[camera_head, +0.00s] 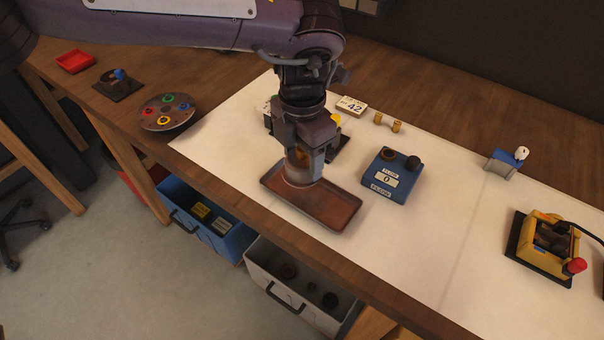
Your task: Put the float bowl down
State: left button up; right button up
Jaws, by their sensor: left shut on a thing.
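My left gripper (303,150) points down over the brown tray (335,208) on the white sheet. It is shut on the float bowl (300,168), a grey metal cup with a brownish patch. The bowl is at the left part of the tray; I cannot tell if its underside touches the tray floor. The rest of the tray is empty. My right gripper is not in view.
A blue flow device (388,178) stands close to the tray's right. A card marked 42 (351,106) and brass pieces (388,123) lie behind. A yellow device (545,245) is at far right. Blue (205,215) and grey (300,290) bins stand below the table's front edge.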

pick_arm(q)
notch_tip(320, 180, down, 2)
jog(key=shift+f, duration=0.15)
notch_tip(320, 180, down, 3)
jog(key=shift+f+p, duration=0.2)
jog(key=shift+p, duration=0.2)
jog(key=shift+f, duration=0.15)
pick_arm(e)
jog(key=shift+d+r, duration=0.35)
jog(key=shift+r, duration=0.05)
pick_arm(q)
jog(key=shift+f, duration=0.1)
jog(key=o, duration=1)
jog(key=shift+o, duration=0.2)
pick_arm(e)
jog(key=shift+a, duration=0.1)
